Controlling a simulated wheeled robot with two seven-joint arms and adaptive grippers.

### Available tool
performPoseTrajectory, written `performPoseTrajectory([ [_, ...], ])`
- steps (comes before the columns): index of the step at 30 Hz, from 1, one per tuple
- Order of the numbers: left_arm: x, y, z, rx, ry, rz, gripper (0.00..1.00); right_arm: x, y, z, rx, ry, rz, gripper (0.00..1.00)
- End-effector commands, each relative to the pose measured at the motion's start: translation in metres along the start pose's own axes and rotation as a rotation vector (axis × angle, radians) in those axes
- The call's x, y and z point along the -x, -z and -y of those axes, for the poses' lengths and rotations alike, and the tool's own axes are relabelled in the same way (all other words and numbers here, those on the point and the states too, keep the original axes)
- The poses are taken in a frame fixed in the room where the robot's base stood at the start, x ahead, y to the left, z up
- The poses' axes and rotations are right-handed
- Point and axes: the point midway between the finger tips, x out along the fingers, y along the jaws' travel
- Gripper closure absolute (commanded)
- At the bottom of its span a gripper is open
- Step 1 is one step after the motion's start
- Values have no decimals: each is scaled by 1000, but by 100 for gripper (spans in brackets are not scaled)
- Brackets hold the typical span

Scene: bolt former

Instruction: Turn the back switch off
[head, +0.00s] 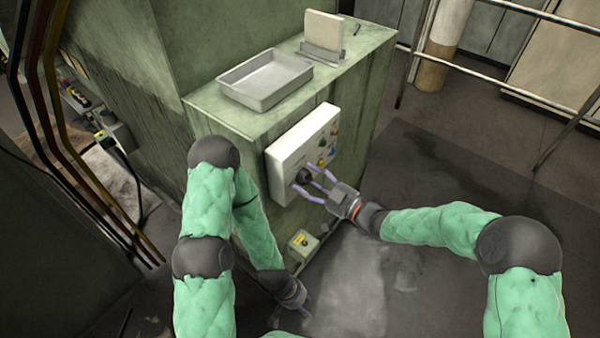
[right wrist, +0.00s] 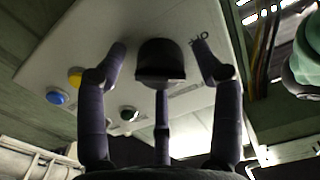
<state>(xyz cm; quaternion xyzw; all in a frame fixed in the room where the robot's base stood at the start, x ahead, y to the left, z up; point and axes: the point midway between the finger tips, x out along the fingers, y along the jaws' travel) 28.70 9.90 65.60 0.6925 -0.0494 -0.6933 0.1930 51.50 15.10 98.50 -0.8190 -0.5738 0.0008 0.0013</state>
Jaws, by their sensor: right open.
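A white control panel (head: 287,151) is on the side of the green machine cabinet. A black rotary switch (head: 303,176) sits at the panel's lower left; it shows large in the right wrist view (right wrist: 160,62). The frames do not make clear whether it is the one called the back switch. My right gripper (head: 315,183) is open, with its purple-grey fingers around the switch; in the right wrist view (right wrist: 159,55) a finger stands on each side and one below, with no clear contact. My left gripper (head: 298,303) hangs low near the floor; its fingers are too unclear to read.
Coloured buttons, including a blue one (right wrist: 57,96) and a yellow one (right wrist: 76,77), are beside the switch. A grey tray (head: 240,98) is on the cabinet top. A small box with a yellow face (head: 302,241) is low on the cabinet. A metal railing (head: 500,110) is at right.

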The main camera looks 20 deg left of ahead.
Motion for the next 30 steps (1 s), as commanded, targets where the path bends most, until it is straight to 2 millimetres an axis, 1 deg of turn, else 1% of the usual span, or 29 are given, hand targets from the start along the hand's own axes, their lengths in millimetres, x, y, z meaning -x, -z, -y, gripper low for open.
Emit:
performPoseTrajectory([
  [2, 0, 0, 0, 0, 0, 0, 60, 0, 0, 0, 1, 0, 0, 33],
  [3, 0, 0, 0, 0, 0, 0, 60, 0, 0, 0, 1, 0, 0, 36],
  [5, 0, 0, 0, 0, 0, 0, 60, 0, 0, 0, 1, 0, 0, 53],
  [6, 0, 0, 0, 0, 0, 0, 60, 0, 0, 0, 2, 0, 0, 64],
  [8, 0, 0, 0, 0, 0, 0, 60, 0, 0, 0, 2, 0, 0, 81],
  [9, 0, 0, 0, 0, 0, 0, 60, 0, 0, 0, 2, 0, 0, 93],
  [10, 0, 0, 0, 0, 0, 0, 60, 0, 0, 0, 2, 0, 0, 100],
  [15, -3, 0, 1, 0, 0, 0, 60, 0, -1, 0, 18, 0, 0, 100],
  [30, -36, 1, 13, 0, 0, 0, 60, 0, -3, 0, 266, -1, 0, 100],
])
